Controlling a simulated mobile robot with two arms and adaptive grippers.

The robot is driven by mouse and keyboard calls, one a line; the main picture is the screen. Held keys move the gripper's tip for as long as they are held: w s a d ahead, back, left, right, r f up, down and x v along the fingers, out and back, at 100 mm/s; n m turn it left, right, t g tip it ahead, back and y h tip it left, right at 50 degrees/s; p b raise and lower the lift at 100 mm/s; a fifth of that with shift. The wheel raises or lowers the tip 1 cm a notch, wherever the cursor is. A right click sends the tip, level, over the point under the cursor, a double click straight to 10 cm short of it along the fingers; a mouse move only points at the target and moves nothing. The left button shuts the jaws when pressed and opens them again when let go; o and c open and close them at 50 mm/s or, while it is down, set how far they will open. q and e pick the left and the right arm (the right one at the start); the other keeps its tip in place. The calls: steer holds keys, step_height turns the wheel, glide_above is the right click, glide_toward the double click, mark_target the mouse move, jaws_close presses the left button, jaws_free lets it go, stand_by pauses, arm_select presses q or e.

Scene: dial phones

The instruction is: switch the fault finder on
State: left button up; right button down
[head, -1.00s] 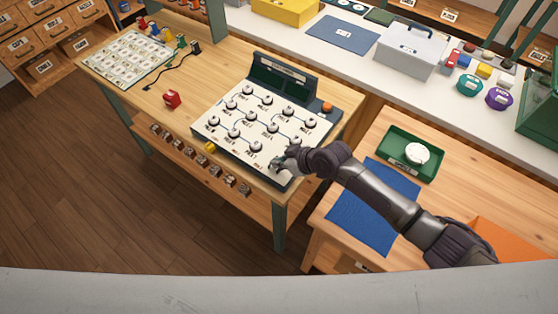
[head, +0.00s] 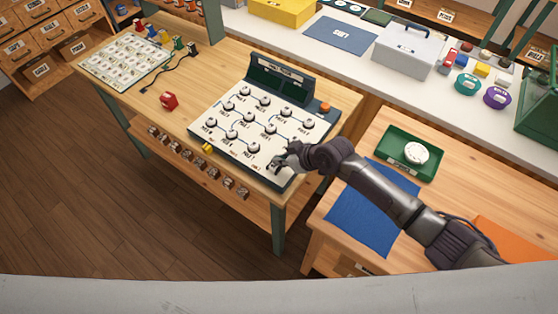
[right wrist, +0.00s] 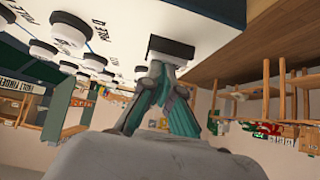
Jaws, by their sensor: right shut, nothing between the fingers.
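The fault finder (head: 235,148) is a white sloping panel with several black round dials joined by blue lines. It has a dark green raised back, an orange knob (head: 325,107) at its right and a yellow part (head: 208,148) at its front edge. My right gripper (head: 277,164) is shut and empty over its front right corner. In the right wrist view the panel (right wrist: 120,15) hangs overhead, with a dark block (right wrist: 170,48) at the fingertips; I cannot tell whether they touch it. The switch is not clear in the head view. My left gripper is not in view.
At right, a green tray (head: 436,165) holds a white round dial, beside a blue mat (head: 350,225). Small tagged parts hang along the bench's front.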

step_height(320, 180, up, 4)
steer(key=p, duration=0.3)
steer(key=shift+w+a+p, duration=0.1)
steer(key=shift+p, duration=0.2)
steer(key=b+v, duration=0.2)
steer(key=v, duration=0.8)
